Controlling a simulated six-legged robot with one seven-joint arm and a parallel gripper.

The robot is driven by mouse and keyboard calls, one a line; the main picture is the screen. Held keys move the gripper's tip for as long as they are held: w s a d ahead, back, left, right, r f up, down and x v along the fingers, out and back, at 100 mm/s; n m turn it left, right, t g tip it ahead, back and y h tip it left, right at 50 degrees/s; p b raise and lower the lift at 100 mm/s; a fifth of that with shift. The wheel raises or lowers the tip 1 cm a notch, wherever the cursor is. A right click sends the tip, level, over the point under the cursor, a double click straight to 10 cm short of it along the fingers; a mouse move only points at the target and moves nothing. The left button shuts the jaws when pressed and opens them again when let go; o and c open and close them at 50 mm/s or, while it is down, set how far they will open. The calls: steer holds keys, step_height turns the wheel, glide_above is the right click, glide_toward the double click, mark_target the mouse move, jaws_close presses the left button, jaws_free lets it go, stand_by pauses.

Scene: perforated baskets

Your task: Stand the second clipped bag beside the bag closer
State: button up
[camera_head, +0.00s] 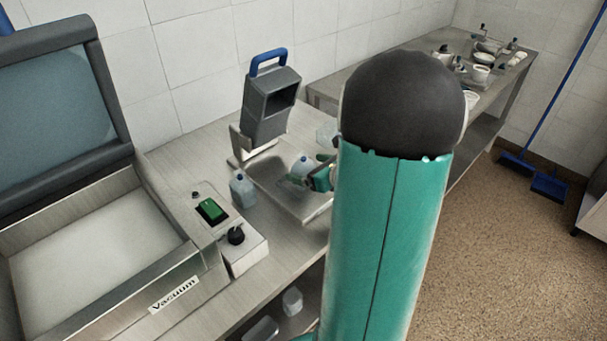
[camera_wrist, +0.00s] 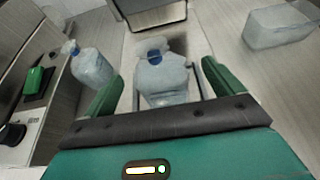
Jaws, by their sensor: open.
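The bag closer (camera_head: 270,100) is a grey upright unit with a blue handle; its lower part shows at the top of the wrist view (camera_wrist: 158,12). One clear bag with a blue clip (camera_head: 303,166) stands on the metal plate in front of it. In the wrist view this bag (camera_wrist: 162,82) is between the two green fingers of my open gripper (camera_wrist: 161,72), with gaps on both sides. My gripper also shows in the head view (camera_head: 314,179), partly hidden by my arm. Another blue-clipped bag (camera_head: 242,190) stands to the left, beside the plate; it also shows in the wrist view (camera_wrist: 91,68).
The vacuum machine (camera_head: 170,290) stands left, its control box with green switch (camera_head: 211,210) near the left bag. A clear tub (camera_wrist: 280,27) is right of the plate. Shelf items (camera_head: 292,301) lie below the bench. My arm hides the bench's right part.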

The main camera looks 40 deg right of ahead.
mark_target(306, 162)
steer(key=x, duration=0.4)
steer(key=shift+w+f, duration=0.15)
steer(key=shift+w, duration=0.05)
steer(key=c, duration=1.2)
steer(key=shift+c, duration=0.2)
steer(key=shift+r, duration=0.9)
steer(key=s+a+r, duration=0.1)
steer(key=r, duration=0.1)
steer(key=s+a+r, duration=0.1)
steer(key=s+r, duration=0.1)
steer(key=r, duration=0.1)
steer(key=s+a+r, duration=0.1)
steer(key=r, duration=0.1)
steer(key=shift+s+r, duration=0.25)
steer(key=shift+r, duration=0.15)
steer(key=s+a+r, duration=0.3)
steer(key=s+a, duration=0.2)
steer(key=s, duration=0.2)
